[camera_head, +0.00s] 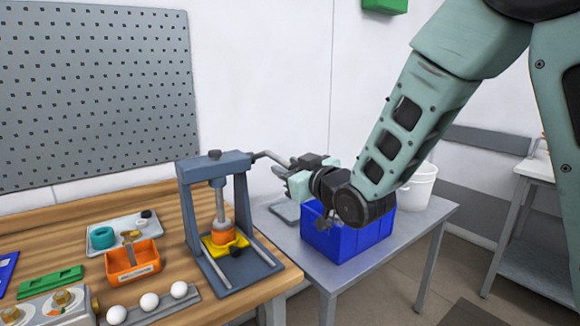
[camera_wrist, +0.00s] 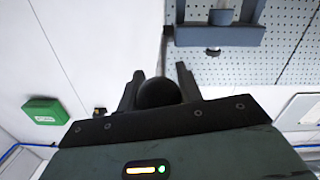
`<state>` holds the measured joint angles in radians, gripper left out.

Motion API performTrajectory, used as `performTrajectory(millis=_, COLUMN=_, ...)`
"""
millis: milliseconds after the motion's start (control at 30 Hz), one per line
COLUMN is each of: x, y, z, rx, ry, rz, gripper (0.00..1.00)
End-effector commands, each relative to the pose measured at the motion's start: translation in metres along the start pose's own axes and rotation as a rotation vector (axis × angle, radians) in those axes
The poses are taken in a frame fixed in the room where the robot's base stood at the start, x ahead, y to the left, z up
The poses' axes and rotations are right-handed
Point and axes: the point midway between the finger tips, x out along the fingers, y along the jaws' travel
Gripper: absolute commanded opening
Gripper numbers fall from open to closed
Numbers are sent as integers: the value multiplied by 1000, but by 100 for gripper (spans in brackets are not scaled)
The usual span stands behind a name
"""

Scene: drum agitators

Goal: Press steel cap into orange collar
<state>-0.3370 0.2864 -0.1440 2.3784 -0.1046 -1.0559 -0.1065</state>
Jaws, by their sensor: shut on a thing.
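The blue-grey press (camera_head: 246,205) stands at the right end of the wooden bench. The orange collar (camera_head: 223,238) sits upright in a yellow holder (camera_head: 210,246) on its base. The ram (camera_head: 220,203) is down at the collar's top. The steel cap cannot be told apart from the ram's lower end. The press lever (camera_head: 270,155) reaches out to the right, to my gripper (camera_head: 287,170). In the wrist view my gripper's fingers (camera_wrist: 158,82) are closed around a black ball knob (camera_wrist: 157,94), which appears to be the lever's end.
A blue bin (camera_head: 345,243) stands on the grey side table under my arm, with a white bucket (camera_head: 420,188) behind. An orange tray (camera_head: 133,262), white balls (camera_head: 150,301) and a parts tray (camera_head: 110,222) lie left of the press. A pegboard (camera_head: 90,90) hangs behind.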

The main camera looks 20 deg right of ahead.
Motion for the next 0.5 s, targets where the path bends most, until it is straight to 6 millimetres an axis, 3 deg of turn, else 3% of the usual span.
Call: performTrajectory(millis=500, x=14, y=13, z=-67, rx=-9, ry=-329, rz=-64, gripper=0)
